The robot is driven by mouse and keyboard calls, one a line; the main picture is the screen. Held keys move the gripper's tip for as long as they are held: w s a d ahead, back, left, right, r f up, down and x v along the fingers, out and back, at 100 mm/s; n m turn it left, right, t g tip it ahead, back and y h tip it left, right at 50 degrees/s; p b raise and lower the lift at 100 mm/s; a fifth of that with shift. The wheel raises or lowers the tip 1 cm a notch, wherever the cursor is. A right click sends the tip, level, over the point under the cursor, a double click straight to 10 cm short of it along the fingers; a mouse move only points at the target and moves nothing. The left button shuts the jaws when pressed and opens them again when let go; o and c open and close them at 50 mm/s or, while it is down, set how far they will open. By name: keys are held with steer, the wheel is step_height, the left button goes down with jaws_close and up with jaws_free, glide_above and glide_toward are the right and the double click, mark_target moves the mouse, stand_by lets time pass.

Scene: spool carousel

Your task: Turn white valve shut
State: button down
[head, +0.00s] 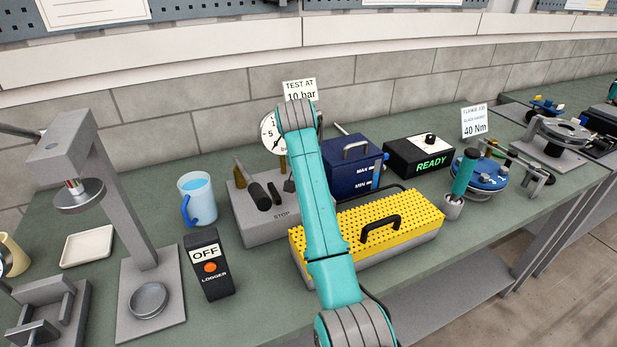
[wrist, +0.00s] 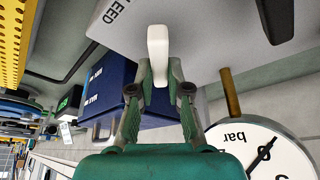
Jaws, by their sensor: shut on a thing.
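The white valve handle (wrist: 158,42) shows in the wrist view as a short upright lever in front of a grey block (wrist: 205,25) with lettering ending in "LEED". My gripper (wrist: 160,75) has its two fingers closed on the lower part of this handle, one on each side. The handle's turning axis and its seat are hard to make out. In the head view my teal arm hides the handle and my gripper. The grey block there (head: 262,226), marked "STOP", stands partly behind my arm.
A pressure gauge (wrist: 258,150) is close beside my gripper; its face also shows in the head view (head: 268,132). A blue tank (wrist: 108,85) is on the other side. A yellow-topped box (head: 405,212) lies under my arm. A blue mug (head: 202,203) and logger (head: 209,270) stand left.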

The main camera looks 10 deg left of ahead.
steer(key=m+h, duration=0.1)
steer(key=m, duration=0.2)
steer(key=m+g+h, duration=0.1)
steer(key=m, duration=0.2)
steer(key=shift+m, duration=0.3)
steer(key=shift+s, duration=0.1)
stand_by(0.4)
steer(key=c, duration=1.1)
jaws_free()
steer(key=v, duration=0.7)
steer(key=shift+a+r, duration=0.15)
steer(key=shift+r, duration=0.05)
